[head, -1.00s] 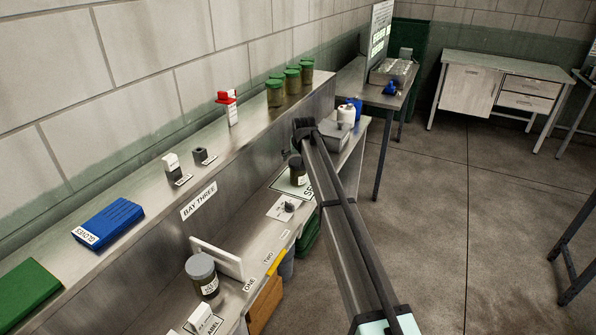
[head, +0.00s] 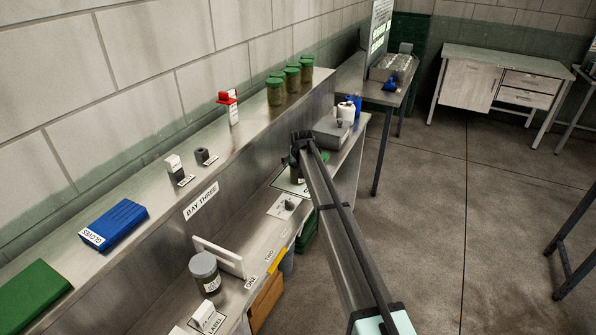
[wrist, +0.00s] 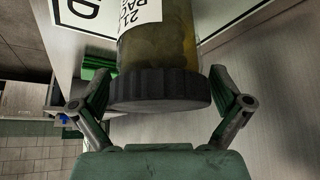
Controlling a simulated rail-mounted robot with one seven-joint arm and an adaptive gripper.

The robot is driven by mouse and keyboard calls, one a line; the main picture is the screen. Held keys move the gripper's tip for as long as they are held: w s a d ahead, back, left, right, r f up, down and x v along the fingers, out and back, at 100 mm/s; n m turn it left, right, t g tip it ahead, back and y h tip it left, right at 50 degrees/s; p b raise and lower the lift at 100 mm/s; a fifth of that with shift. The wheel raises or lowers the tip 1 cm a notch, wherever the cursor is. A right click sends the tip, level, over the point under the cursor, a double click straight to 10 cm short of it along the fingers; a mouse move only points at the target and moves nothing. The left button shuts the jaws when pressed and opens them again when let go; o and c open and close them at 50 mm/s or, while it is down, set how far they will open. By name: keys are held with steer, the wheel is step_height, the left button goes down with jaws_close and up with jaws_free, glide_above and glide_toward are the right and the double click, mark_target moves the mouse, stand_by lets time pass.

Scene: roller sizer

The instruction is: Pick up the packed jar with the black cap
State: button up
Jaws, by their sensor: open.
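The jar with the black cap (wrist: 158,92) shows in the wrist view, its ribbed cap toward me. Its glass body (wrist: 185,35) holds olive-green contents and bears a white printed label (wrist: 138,20). My gripper (wrist: 159,84) is open, with one finger on each side of the cap. The fingers seem apart from the cap, with a small gap at the right. In the head view this jar (head: 295,176) stands on the lower bench and is mostly hidden behind my arm.
A grey-lidded jar (head: 205,273) stands nearer on the lower bench (head: 240,297). Several green-capped jars (head: 275,91) stand on the upper shelf (head: 145,190). A grey box (head: 331,132) and white bottle (head: 346,112) are beyond my arm.

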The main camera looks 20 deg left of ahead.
steer(key=c, duration=1.4)
steer(key=shift+r, duration=0.15)
